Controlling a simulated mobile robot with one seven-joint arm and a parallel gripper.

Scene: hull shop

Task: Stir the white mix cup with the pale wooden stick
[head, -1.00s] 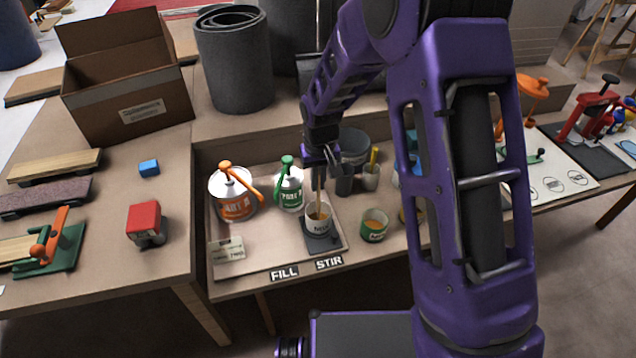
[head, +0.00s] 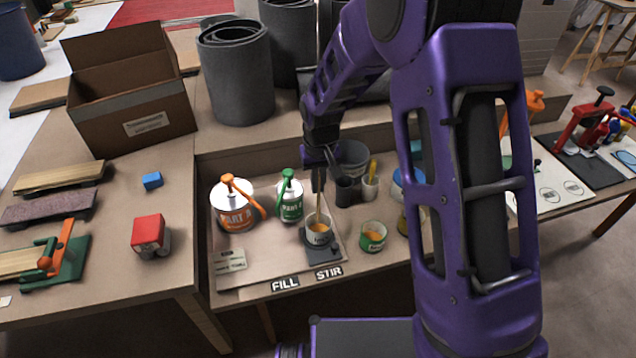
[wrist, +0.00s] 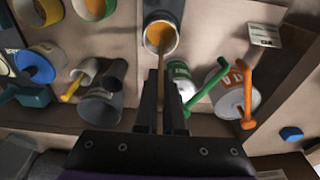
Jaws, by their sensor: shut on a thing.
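The white mix cup (head: 318,238) stands upright on a dark pad behind the STIR label, with orange-brown mix inside. It also shows in the wrist view (wrist: 161,46), top centre, its open mouth facing the camera. My gripper (head: 320,182) is above the cup, shut on the pale wooden stick (head: 319,207). In the wrist view the stick (wrist: 160,72) runs from between my fingers (wrist: 161,104) into the cup's mouth. Its lower end is inside the cup, at the mix; how deep it reaches I cannot tell.
The orange PART A can (head: 235,216) and green PART B can (head: 290,205), both with pump handles, stand left of the cup. A green-labelled cup (head: 373,238) of orange stuff stands close on its right. Dark cups (head: 346,192) stand behind. A card (head: 230,262) lies front left.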

